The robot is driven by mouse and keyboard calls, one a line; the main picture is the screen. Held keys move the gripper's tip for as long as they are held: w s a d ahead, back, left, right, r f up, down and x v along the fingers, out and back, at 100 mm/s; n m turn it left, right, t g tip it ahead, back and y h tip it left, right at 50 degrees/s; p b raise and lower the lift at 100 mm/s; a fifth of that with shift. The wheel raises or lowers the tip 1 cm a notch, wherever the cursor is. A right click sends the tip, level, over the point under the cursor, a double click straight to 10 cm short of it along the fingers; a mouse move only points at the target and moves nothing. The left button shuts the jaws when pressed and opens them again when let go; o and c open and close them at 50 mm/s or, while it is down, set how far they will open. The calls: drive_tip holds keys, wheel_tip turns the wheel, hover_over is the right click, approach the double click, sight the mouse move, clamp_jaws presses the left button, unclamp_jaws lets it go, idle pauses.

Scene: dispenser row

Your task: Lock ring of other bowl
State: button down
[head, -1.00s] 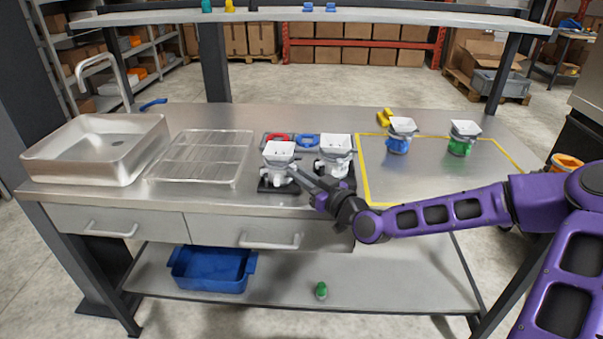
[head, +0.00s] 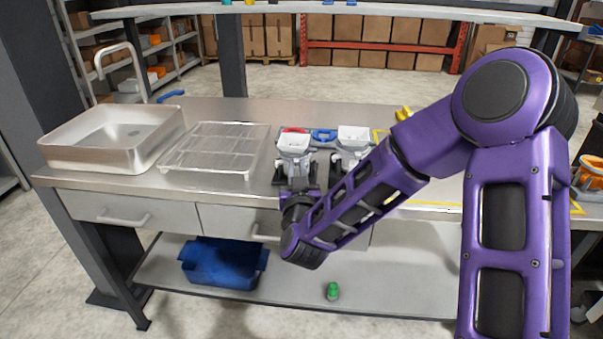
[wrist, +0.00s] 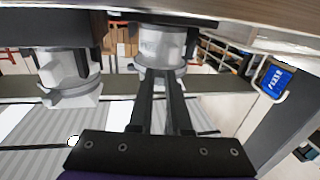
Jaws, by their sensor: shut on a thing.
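Two white dispensers with square bowls stand side by side on dark bases at the worktop's front edge: the left one (head: 293,152) and the right one (head: 352,140). My gripper (head: 298,184) is at the front of the left dispenser, low under its bowl. In the wrist view, which looks upside down, my gripper (wrist: 159,84) has its two dark fingers close together, reaching a pale ring-like part (wrist: 160,74) on the white body (wrist: 160,44). It is shut on this part; the exact contact is partly hidden. The other dispenser (wrist: 68,72) is at the left there.
A wire rack (head: 215,148) and sink (head: 112,138) are to the left. My arm covers much of the yellow-marked area at right. A blue bin (head: 222,264) and green item (head: 332,291) are below.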

drive_tip(key=shift+a+m+h, duration=0.15)
drive_tip(key=shift+m+h, duration=0.15)
drive_tip(key=shift+h, duration=0.2)
drive_tip(key=c, duration=1.1)
unclamp_jaws()
drive_tip(key=shift+s, duration=0.15)
